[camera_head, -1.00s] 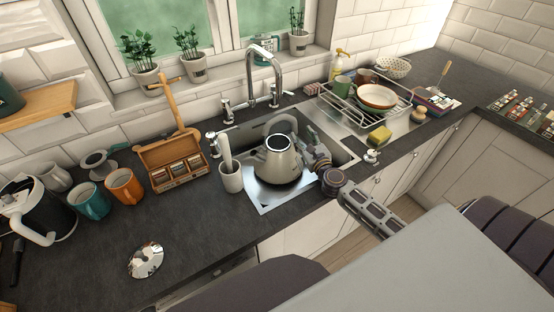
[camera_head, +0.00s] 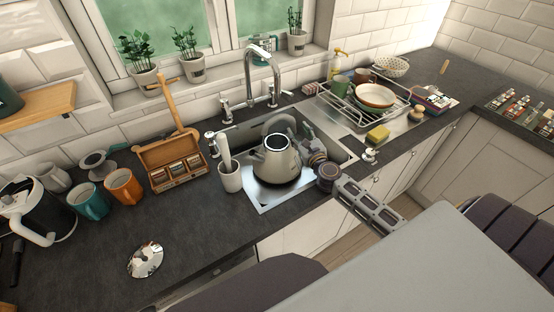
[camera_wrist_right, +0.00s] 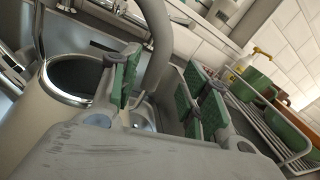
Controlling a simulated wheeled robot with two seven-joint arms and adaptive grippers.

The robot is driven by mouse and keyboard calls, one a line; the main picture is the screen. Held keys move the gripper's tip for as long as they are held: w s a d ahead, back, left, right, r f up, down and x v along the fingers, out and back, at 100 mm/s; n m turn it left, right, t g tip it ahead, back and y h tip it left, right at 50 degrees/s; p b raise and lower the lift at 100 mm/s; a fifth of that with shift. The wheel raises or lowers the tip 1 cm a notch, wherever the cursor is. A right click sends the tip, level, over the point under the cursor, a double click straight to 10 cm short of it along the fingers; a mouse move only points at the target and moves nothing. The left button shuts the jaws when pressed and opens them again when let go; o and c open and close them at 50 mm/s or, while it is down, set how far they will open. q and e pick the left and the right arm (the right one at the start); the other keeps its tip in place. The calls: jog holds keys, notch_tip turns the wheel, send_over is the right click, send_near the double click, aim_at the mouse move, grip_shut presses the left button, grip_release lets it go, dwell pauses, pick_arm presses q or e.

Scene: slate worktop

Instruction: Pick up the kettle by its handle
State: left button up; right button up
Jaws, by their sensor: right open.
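The pale grey kettle (camera_head: 272,170) stands upright in the sink basin, with its dark round opening facing up and its spout to the left. Its grey curved handle (camera_head: 280,121) arches at the back of the body. My right gripper (camera_head: 303,143) is at the kettle's right side, close to the handle. In the right wrist view the open gripper (camera_wrist_right: 165,85) has its green-padded fingers on either side of the handle (camera_wrist_right: 157,50), with a gap visible on the right. The kettle's rim and body (camera_wrist_right: 58,105) are left of the fingers. My left gripper is not in view.
A tall tap (camera_head: 275,75) rises behind the basin. A white utensil cup (camera_head: 230,180) stands at the basin's left edge. The front left worktop is mostly clear.

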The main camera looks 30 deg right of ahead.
aim_at(293, 126)
jog(key=shift+w, duration=0.15)
jog(key=shift+w+a+r, duration=0.15)
jog(key=shift+w, duration=2.3)
grip_shut()
jog(key=shift+w+r, duration=0.1)
jog(key=shift+r, duration=0.05)
